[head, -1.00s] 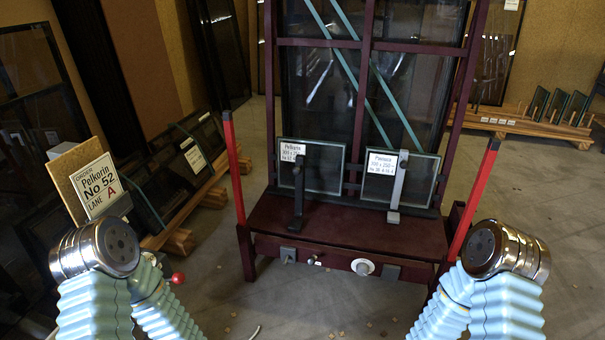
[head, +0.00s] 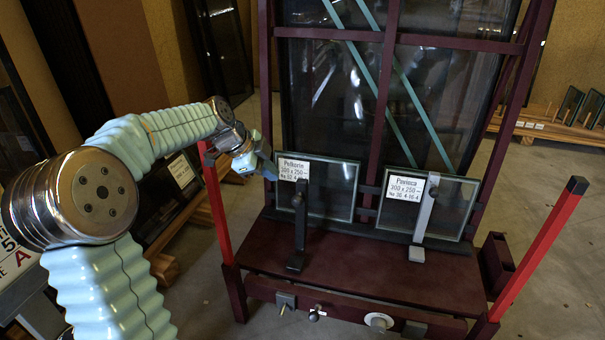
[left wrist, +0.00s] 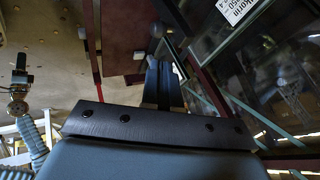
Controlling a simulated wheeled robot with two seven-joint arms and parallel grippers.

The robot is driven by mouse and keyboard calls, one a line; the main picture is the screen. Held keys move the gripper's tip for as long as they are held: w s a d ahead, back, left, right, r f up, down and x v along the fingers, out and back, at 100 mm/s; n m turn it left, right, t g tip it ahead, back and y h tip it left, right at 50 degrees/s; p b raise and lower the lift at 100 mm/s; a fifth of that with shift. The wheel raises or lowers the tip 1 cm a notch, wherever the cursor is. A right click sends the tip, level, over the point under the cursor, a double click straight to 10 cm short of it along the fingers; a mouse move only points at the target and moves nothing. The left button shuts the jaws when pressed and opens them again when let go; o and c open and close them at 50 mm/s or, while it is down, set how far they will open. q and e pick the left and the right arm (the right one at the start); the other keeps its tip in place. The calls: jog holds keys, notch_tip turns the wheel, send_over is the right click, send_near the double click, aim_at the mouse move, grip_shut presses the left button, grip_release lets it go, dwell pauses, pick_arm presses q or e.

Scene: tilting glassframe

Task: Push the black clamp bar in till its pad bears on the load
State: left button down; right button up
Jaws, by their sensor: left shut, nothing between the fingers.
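The black clamp bar (head: 301,222) stands upright on the dark red ledge, in front of the left glass pane (head: 335,188) labelled Pelkorin. A dark knob shows near its upper part and a block at its foot. I cannot tell whether its pad touches the glass. My left gripper (head: 268,170) is shut and empty, just left of the pane's upper left corner, apart from the bar. In the left wrist view its dark fingers (left wrist: 163,85) point toward the rack, with the pane's label at the upper right. My right gripper is out of view.
Red posts rise at the left (head: 218,210) and right (head: 540,250) of the frame. The ledge (head: 360,262) between the bars is clear.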

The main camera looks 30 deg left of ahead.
pick_arm(q)
send_near(302, 190)
jog(key=f, duration=0.1)
jog(key=s+d+f, duration=0.1)
jog(key=d+f, duration=0.1)
jog(key=shift+s+f, duration=0.1)
jog(key=shift+s, duration=0.2)
jog(key=w, duration=0.3)
jog(key=shift+w+a+f, duration=0.15)
jog(key=shift+a+f, duration=0.15)
jog(key=shift+f, duration=0.05)
jog(key=shift+w+a+f+p, duration=0.15)
jog(key=shift+w+p, duration=0.15)
jog(key=shift+w, duration=0.2)
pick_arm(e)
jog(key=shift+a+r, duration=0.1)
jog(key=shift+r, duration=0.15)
